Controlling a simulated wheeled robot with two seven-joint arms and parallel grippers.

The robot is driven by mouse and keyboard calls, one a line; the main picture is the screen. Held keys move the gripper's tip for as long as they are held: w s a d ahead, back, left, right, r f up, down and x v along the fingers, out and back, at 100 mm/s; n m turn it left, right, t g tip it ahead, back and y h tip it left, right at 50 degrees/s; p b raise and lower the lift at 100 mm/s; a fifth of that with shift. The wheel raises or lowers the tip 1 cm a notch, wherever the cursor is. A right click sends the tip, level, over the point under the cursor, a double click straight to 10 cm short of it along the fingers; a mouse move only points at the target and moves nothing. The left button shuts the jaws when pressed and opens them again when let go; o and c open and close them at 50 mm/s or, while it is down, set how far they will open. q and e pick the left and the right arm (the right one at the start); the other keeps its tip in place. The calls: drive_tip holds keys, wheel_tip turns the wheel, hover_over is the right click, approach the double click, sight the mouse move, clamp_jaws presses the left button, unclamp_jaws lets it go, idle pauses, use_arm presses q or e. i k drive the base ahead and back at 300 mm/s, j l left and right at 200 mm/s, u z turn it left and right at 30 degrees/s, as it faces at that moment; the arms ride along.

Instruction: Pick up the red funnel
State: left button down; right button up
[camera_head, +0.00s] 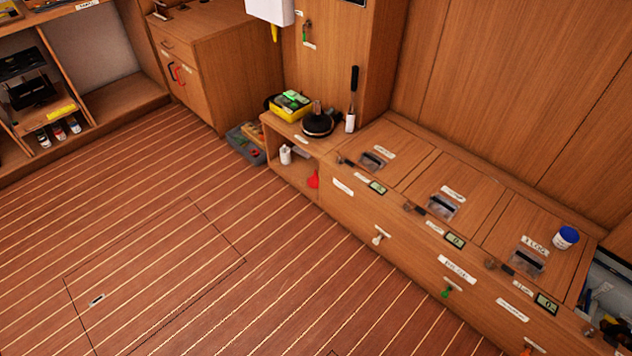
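A small red object that looks like the red funnel (313,180) is at the right side of the open shelf in the wooden bench. It is small in the camera_head view, so its exact shape is hard to make out. I cannot tell whether it hangs or stands there. Neither of my grippers is in view.
A white bottle (285,154) stands in the same shelf. A yellow box (289,107) and a dark round item (318,124) sit on top. A grey bin (247,143) stands on the floor beside the bench. The striped wooden floor (150,240) in front is clear.

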sight(313, 180)
drive_tip(key=z, duration=0.35)
drive_tip(key=i+j+z, duration=0.6)
drive_tip(key=j+z, duration=0.25)
